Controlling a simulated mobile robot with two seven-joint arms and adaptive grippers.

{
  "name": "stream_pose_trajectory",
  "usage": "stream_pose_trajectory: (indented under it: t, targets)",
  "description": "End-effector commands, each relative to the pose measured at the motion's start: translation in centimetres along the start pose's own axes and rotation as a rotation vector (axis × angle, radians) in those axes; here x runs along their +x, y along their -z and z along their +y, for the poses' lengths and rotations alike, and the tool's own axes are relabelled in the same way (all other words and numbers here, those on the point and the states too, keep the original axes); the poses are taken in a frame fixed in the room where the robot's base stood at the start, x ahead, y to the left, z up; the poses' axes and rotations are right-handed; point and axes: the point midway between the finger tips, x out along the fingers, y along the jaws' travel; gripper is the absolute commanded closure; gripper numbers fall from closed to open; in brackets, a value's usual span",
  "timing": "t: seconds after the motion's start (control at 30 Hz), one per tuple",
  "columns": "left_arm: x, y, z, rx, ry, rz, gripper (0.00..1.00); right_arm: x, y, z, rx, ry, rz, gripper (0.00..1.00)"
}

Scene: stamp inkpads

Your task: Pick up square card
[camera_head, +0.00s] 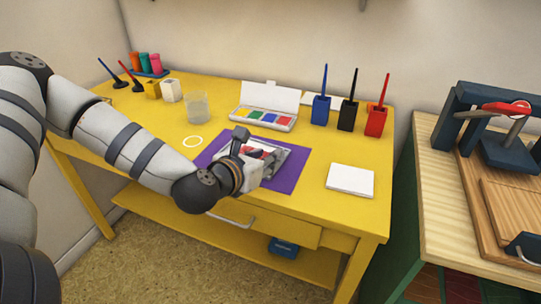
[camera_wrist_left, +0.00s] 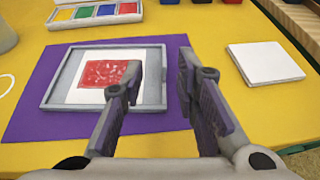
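A white card (camera_wrist_left: 85,96) with a red square print (camera_wrist_left: 103,73) lies in a grey frame-like tray (camera_wrist_left: 52,88) on a purple mat (camera_wrist_left: 30,110). In the head view the tray (camera_head: 279,163) and the red print (camera_head: 254,153) are partly covered by my left gripper. My left gripper (camera_wrist_left: 160,74) is open and empty. My right gripper is out of view.
A white square stack (camera_head: 350,180) lies on the yellow table right of the mat. A paint box (camera_head: 263,121), a glass (camera_head: 197,106) and blue, black and red holders (camera_head: 347,115) stand behind. A press (camera_head: 507,150) is on the wooden bench at right.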

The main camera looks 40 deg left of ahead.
Motion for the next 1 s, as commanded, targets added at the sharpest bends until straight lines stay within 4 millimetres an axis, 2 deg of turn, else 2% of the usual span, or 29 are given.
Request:
stream_pose_trajectory:
  t: [0.03,0.47,0.7,0.77,0.83,1.0]
  targets:
    - [1.2,0.6,0.0,0.005,0.0,0.007,0.72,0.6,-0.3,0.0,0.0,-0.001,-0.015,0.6]
    - [7.7,1.1,-0.6,0.006,0.001,0.005,0.72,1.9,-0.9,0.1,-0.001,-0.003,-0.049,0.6]
    - [8.0,0.8,-0.6,0.003,0.003,0.004,0.72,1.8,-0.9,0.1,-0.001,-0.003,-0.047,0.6]
    - [8.0,0.8,-0.6,0.003,0.003,0.003,0.83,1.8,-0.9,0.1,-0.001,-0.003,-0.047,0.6]
    - [8.0,0.8,-0.6,0.004,0.003,0.003,0.99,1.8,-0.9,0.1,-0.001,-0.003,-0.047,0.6]
    - [8.0,0.9,-0.6,0.004,0.003,0.004,1.0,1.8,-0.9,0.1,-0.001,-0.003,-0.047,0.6]
